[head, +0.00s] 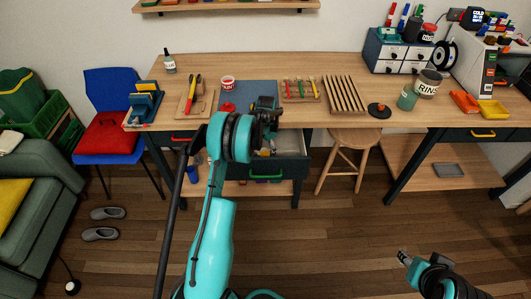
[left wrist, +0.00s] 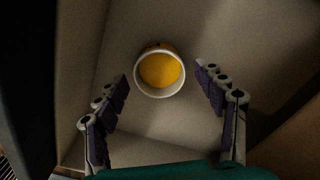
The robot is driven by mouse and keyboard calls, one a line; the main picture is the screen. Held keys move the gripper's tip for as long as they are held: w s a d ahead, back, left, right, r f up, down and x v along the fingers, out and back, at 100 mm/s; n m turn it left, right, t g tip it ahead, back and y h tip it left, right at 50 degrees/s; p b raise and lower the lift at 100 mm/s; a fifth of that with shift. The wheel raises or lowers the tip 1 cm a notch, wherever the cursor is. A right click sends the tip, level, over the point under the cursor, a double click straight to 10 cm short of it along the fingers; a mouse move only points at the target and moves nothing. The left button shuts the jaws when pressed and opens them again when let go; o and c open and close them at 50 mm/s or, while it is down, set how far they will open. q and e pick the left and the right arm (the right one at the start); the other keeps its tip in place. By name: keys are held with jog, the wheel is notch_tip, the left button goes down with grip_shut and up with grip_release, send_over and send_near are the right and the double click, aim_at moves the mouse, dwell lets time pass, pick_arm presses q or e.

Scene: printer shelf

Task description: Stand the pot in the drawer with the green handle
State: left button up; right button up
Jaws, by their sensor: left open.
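The drawer with the green handle (head: 265,177) is pulled out below the table, left of the stool.
A red-handled drawer (head: 182,138) is left of the open one. A red and white tin (head: 228,82), wooden racks (head: 344,94) and a grey mat (head: 250,93) are on the table. A stool (head: 349,146) stands right of the drawer.

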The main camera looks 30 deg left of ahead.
pick_arm(q)
jog(key=s+d+r+n+t+p, duration=0.1)
jog(key=s+d+r, duration=0.15)
jog(key=r, duration=0.75)
jog(key=s+d+r+t+p, duration=0.15)
jog(key=d+r, duration=0.25)
jog(key=r, duration=0.6)
jog(key=s+d+r+n, duration=0.1)
jog(key=s+d+r, duration=0.5)
jog(key=s+r, duration=0.15)
jog(key=s+d+n+t, duration=0.1)
jog(key=s+d, duration=0.3)
jog(key=s, duration=0.5)
jog(key=s+d+n+t, duration=0.1)
jog(key=s+d+t, duration=0.2)
jog(key=s, duration=0.6)
jog(key=d, duration=0.2)
jog(key=shift+s+d+f+n+t, duration=0.15)
jog(key=shift+s+d+n+t, duration=0.1)
jog(key=shift+d+n+t, duration=0.1)
jog(key=shift+a, duration=0.15)
